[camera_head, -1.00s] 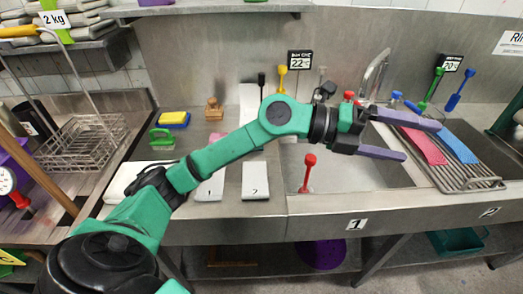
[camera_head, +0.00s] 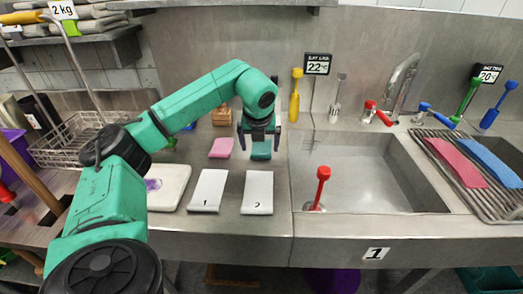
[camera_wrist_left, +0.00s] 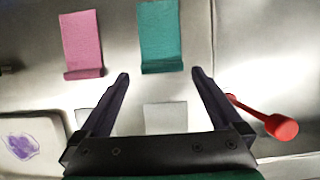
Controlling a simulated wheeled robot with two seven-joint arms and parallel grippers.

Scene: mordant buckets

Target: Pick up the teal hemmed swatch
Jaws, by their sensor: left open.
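The teal hemmed swatch (camera_head: 261,151) lies flat on the steel counter left of the sink, partly hidden by my left gripper in the head view. In the left wrist view the teal swatch (camera_wrist_left: 159,38) lies ahead of the fingertips, roughly centred between them, with its rolled hem on the near edge. My left gripper (camera_head: 259,141) is open and empty, pointing down over the swatch. Its two dark fingers also frame the wrist view (camera_wrist_left: 160,73), with a gap between them and no cloth inside. My right gripper is not in view.
A pink swatch (camera_head: 221,148) lies left of the teal one. White cards 1 (camera_head: 208,191) and 2 (camera_head: 258,192) lie nearer the front edge. A white board (camera_head: 170,187) is at left.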

